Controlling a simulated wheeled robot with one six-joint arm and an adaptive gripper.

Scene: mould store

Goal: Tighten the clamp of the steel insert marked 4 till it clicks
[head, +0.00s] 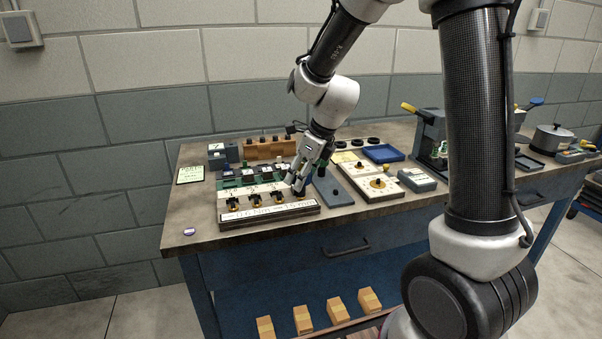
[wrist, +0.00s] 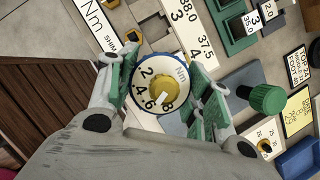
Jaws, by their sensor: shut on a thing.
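My gripper (head: 299,186) is over the right end of the front row of clamps on the bench. In the wrist view its two green-padded fingers (wrist: 162,95) are shut on a round dial-topped tool (wrist: 158,86). The tool has a white face marked Nm with numbers, a blue rim and a yellow centre. Labels beside it read 38.0 with 3 (wrist: 182,14) and 37.5 with 4 (wrist: 205,48). In the head view several black-and-yellow clamps (head: 254,200) stand left of my gripper. The clamp under the tool and the insert marked 4 are hidden.
The clamps stand on a long block (head: 268,222) with a lettered front. Right of my gripper lie a grey plate (head: 333,189), a white board with yellow knobs (head: 376,188) and a blue tray (head: 383,153). A green knob (wrist: 268,98) is close to the right finger in the wrist view.

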